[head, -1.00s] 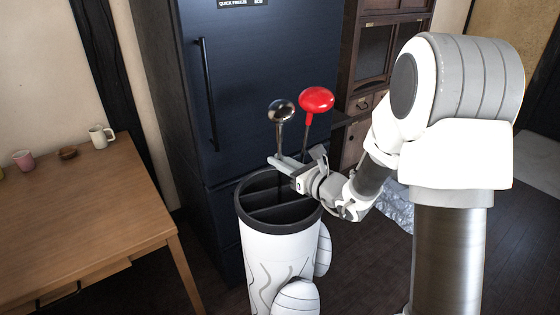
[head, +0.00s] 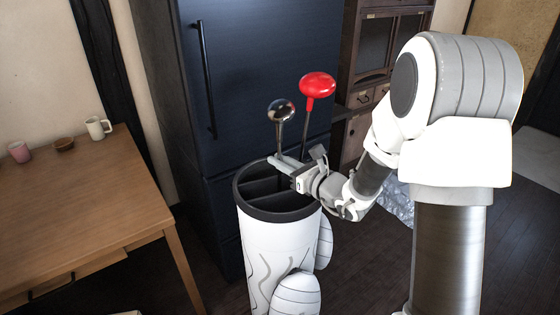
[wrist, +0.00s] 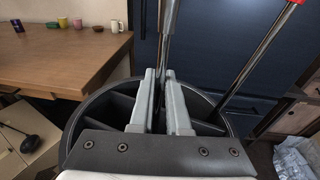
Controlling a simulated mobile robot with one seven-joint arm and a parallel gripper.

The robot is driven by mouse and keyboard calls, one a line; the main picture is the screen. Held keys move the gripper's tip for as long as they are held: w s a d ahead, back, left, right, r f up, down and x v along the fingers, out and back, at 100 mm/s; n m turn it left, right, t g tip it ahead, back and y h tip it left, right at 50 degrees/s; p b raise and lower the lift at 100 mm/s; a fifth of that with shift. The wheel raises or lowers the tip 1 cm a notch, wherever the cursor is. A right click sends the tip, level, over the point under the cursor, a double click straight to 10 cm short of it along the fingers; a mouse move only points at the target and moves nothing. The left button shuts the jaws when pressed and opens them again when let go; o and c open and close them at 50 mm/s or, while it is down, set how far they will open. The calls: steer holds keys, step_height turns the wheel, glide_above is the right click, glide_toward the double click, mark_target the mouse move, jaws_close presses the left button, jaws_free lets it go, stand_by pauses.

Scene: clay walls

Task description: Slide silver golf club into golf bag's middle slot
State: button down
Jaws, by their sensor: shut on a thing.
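The silver golf club (head: 281,110) stands upright with its dark shiny head up. My gripper (head: 283,164) is shut on its shaft, just above the back rim of the white golf bag (head: 278,245). In the wrist view, the shaft (wrist: 166,30) runs between both fingers (wrist: 160,85). The bag's dark rim (head: 240,190) and inner dividers show. The gripper hides part of the opening, and I cannot tell which slot the shaft's lower end is in. A red-headed club (head: 317,85) stands in the bag's right side; its shaft shows in the wrist view (wrist: 255,60).
A dark blue refrigerator (head: 245,70) stands close behind the bag. A wooden table (head: 80,210) is at left with a white mug (head: 98,128), a pink cup (head: 20,152) and a small brown bowl (head: 65,144). A wooden cabinet (head: 385,60) is behind right.

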steer(key=c, duration=0.8)
jaws_free()
steer(key=o, duration=0.8)
steer(key=f+b+v, duration=0.2)
steer(key=v, duration=1.7)
steer(key=shift+s+b, duration=0.25)
steer(key=shift+b, duration=0.15)
stand_by(1.9)
steer(key=shift+s+d+b, duration=0.4)
steer(key=shift+d+b, duration=0.1)
steer(key=shift+b, duration=1.2)
